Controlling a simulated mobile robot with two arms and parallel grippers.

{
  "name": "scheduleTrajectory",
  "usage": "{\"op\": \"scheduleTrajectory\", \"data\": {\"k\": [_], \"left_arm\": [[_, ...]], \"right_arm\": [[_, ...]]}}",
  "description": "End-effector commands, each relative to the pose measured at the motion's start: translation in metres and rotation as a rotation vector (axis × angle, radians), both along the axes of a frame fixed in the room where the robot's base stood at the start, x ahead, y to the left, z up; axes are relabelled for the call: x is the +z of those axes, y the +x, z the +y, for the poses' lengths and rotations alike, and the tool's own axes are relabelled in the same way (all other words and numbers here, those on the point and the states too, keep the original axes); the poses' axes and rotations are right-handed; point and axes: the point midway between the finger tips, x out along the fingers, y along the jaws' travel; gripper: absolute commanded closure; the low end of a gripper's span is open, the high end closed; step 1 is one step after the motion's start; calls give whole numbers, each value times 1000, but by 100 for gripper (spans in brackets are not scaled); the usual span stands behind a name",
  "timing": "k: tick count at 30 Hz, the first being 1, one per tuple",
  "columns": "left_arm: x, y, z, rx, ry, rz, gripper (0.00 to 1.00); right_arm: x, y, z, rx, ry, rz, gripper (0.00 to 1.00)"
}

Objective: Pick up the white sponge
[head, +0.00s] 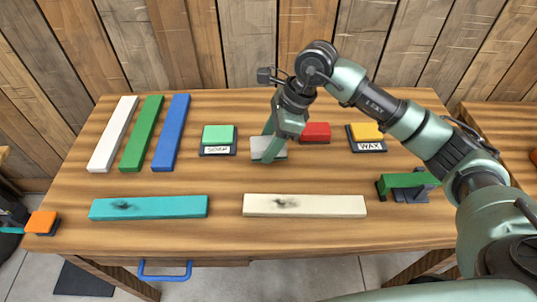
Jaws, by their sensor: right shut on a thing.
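The white sponge (258,146) is a pale grey-white block near the middle of the wooden table (225,180). My right gripper (270,150) comes down over it from the upper right. Its green fingers are shut on the sponge and hide part of it. I cannot tell whether the sponge is off the table. At the far left edge, a small part of my left arm shows beside an orange block (41,222); its fingers cannot be made out clearly.
A green block on a labelled base (218,138), a red block (315,132) and a yellow wax block (367,131) stand near the sponge. White (112,135), green (142,134) and blue (171,133) bars lie left. Teal (150,208) and cream (310,206) bars lie in front.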

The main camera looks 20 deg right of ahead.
Motion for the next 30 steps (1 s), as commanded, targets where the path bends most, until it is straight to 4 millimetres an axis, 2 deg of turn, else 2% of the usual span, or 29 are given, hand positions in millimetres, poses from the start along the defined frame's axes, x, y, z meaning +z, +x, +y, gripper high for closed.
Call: {"op": "scheduleTrajectory", "data": {"k": [3,9,15,21,29,30], "left_arm": [[-4,0,0,0,0,0,64],[-7,0,0,0,0,0,64],[-8,0,0,0,0,0,64],[-8,0,0,0,0,-1,64],[-8,0,0,1,0,-1,64],[-8,0,0,1,0,-1,64]], "right_arm": [[37,2,0,1,-1,-9,90],[93,1,0,0,0,-8,90],[130,1,0,0,-1,-3,90],[145,0,0,1,0,0,90],[146,0,0,0,-1,0,90],[146,0,0,0,-1,0,54]]}}
